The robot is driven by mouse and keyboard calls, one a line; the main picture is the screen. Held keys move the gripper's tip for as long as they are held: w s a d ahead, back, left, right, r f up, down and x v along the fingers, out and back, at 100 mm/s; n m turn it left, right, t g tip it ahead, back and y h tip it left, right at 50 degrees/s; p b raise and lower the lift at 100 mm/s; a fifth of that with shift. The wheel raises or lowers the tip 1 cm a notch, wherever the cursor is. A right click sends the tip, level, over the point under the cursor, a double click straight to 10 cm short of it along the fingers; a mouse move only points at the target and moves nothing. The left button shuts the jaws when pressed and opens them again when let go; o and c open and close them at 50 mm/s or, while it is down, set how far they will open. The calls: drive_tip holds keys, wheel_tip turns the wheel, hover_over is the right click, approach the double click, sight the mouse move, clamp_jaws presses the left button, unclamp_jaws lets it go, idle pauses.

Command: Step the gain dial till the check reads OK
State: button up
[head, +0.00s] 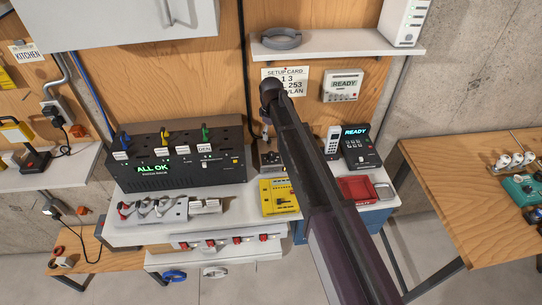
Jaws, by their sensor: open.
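My arm reaches up from the lower right, and my gripper (266,135) hangs from its end, pointing down. It is small and dark in the picture; nothing shows held in it. Just below it on the bench is a small dark box (268,160), partly hidden by my arm. Its details are too small to tell, and I cannot make out for certain which control is the gain dial. I cannot tell whether my gripper touches the box.
A yellow box (279,196) stands in front of the dark box. A red tray (356,190) lies at right. A setup card (284,80) hangs behind my arm. A shelf (338,46) projects above.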

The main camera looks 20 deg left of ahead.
sight(271, 153)
drive_tip(key=shift+f+b, duration=5.3)
drive_tip(key=shift+f, duration=0.3)
clamp_jaws()
